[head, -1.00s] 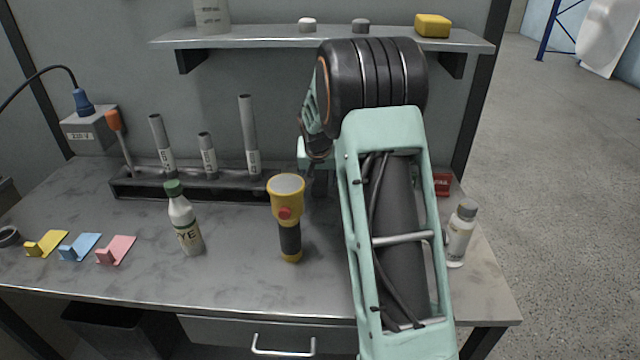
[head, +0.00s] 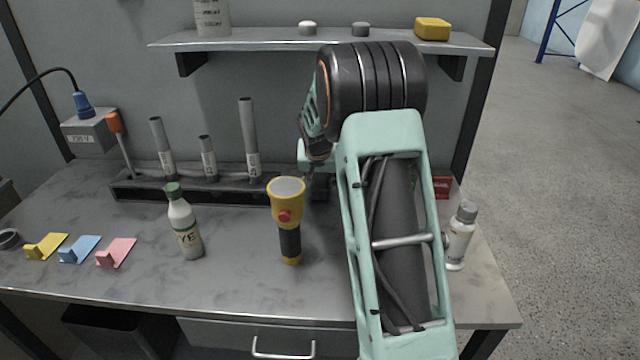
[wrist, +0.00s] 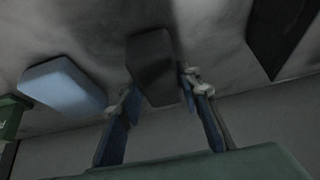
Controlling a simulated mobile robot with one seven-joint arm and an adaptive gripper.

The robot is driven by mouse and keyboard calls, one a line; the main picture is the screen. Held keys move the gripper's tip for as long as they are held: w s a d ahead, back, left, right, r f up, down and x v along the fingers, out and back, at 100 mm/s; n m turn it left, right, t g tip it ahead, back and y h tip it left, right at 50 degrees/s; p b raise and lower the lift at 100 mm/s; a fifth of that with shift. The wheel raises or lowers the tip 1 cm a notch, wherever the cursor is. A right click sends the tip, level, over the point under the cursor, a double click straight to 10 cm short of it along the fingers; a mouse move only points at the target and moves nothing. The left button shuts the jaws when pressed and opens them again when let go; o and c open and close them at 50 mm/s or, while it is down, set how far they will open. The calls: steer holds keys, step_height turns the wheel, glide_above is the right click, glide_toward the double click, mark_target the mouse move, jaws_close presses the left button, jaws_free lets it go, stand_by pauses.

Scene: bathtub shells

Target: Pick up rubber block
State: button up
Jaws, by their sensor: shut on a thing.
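A dark grey block (wrist: 152,65), which looks like the rubber block, is between the fingers of my gripper (wrist: 160,100) in the wrist view. The fingers are closed against its sides near its lower end. The block is at the grey bench surface; I cannot tell whether it touches or is just clear of it. In the head view my arm hides the block and most of the gripper, behind the flashlight and to its right.
A pale blue block (wrist: 62,85) lies left of the held block. A yellow flashlight (head: 287,215), a green-capped bottle (head: 184,225) and a white bottle (head: 460,237) stand on the bench. A rack (head: 140,190) holds tubes behind. A shelf (head: 260,42) overhangs the back.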

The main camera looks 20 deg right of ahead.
mark_target(320, 177)
step_height(320, 177, up, 3)
steer(key=s+a+r, duration=0.2)
steer(key=s+r, duration=0.8)
steer(key=s, duration=0.3)
steer(key=shift+s+a, duration=0.4)
